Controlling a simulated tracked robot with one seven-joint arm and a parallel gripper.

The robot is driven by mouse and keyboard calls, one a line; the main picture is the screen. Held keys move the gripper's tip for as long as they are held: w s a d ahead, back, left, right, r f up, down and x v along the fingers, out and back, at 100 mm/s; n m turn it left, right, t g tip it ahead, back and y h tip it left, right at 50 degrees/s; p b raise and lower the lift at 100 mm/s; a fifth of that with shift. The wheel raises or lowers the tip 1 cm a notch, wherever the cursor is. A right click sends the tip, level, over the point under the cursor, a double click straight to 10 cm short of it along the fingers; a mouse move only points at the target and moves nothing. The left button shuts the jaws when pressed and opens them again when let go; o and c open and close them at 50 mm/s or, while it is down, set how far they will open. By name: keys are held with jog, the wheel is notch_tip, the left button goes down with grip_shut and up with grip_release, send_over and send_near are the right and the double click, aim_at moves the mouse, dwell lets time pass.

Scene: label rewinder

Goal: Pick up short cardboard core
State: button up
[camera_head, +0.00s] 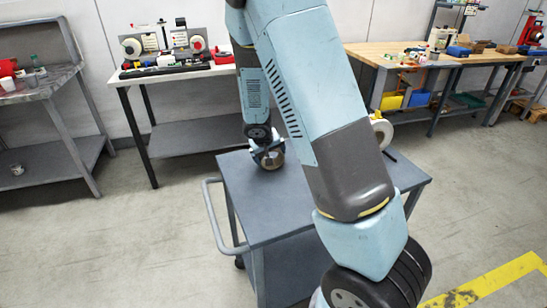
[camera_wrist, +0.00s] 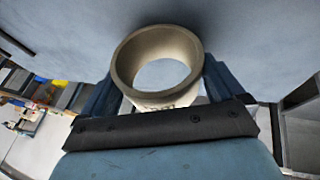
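The short cardboard core (camera_wrist: 124,62) is a thick grey-brown ring, open through the middle, with some print low on its side. In the wrist view it sits between the two blue fingers of my gripper (camera_wrist: 163,85), which press against its left and right sides. In the head view my gripper (camera_head: 268,150) is low over the far left part of the grey cart top (camera_head: 270,205), with the core (camera_head: 272,161) between its fingers. Whether the core rests on the cart or is just clear of it, I cannot tell.
A white roll (camera_head: 381,130) stands at the cart's far right, partly behind my arm. A table with a label rewinder (camera_head: 165,45) is behind at left; a wooden workbench (camera_head: 430,56) with bins is at right. The cart's front left top is clear.

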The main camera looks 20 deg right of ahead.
jog(key=c, duration=0.4)
